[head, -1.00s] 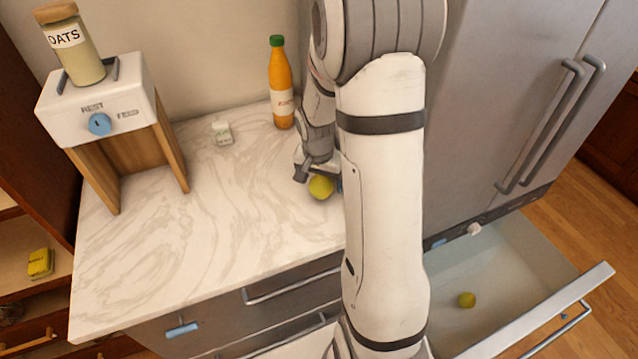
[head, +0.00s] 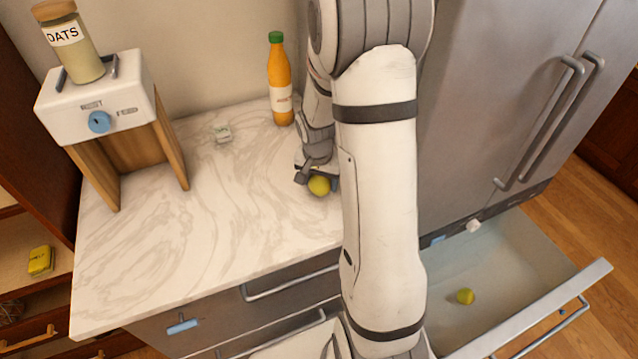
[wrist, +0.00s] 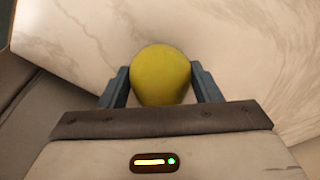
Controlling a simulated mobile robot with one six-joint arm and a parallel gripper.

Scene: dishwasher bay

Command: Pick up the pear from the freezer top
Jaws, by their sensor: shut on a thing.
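A yellow-green pear (head: 319,186) is at the right part of the marble-patterned top (head: 240,220). My gripper (head: 318,180) is at the pear, with my arm coming down from above. In the wrist view the pear (wrist: 162,75) sits between the two dark fingers of my gripper (wrist: 162,88), which are shut on it. I cannot tell whether the pear touches the top or is just above it. My arm hides part of the top's right edge.
An orange bottle (head: 281,80) stands behind my gripper. An open drawer (head: 500,270) at lower right holds another yellow-green fruit (head: 465,296). The top's middle is clear.

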